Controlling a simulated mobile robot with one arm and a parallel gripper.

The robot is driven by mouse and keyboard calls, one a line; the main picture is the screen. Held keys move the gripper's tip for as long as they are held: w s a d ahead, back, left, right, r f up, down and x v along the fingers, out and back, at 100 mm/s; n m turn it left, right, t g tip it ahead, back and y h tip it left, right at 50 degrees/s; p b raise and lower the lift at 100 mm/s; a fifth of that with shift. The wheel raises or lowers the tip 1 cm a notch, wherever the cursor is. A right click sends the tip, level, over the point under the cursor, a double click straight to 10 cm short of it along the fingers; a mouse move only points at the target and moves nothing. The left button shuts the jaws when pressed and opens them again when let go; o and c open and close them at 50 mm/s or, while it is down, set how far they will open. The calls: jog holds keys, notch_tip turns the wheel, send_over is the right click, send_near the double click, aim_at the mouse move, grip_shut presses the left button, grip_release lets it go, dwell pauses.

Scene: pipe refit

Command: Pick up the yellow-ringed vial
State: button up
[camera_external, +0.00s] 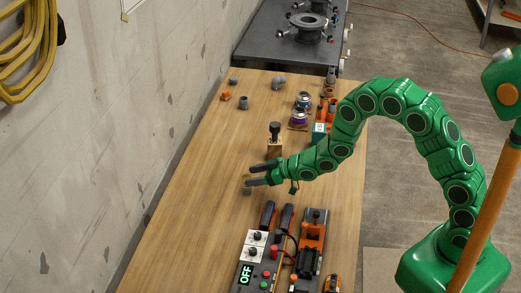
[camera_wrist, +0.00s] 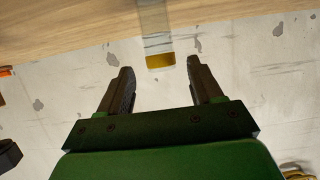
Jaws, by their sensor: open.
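The yellow-ringed vial (camera_wrist: 155,35) shows in the wrist view as a clear tube with a yellow band at its end. It stands out from the wooden bench and lines up with the gap between my fingers. My gripper (camera_wrist: 159,68) is open, with a finger on each side of the band and a visible gap to each. In the external view my gripper (camera_external: 251,175) is low over the bench. A small yellowish and grey thing shows at its fingertips, probably the vial, too small to tell clearly.
Colored cans (camera_external: 299,117) stand farther back. The bench's left side is clear up to the wall.

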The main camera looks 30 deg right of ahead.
aim_at(243, 176)
jog(key=shift+x, duration=2.8)
jog(key=shift+s+f, duration=0.1)
jog(key=c, duration=1.1)
jog(key=shift+o, duration=0.2)
jog(key=shift+r, duration=0.55)
notch_tip(243, 176, up, 2)
jog(key=s+d+r, duration=0.6)
jog(key=s+r, duration=0.4)
jog(key=s, duration=0.2)
jog(key=shift+s+d, duration=0.2)
jog(key=shift+d, duration=0.05)
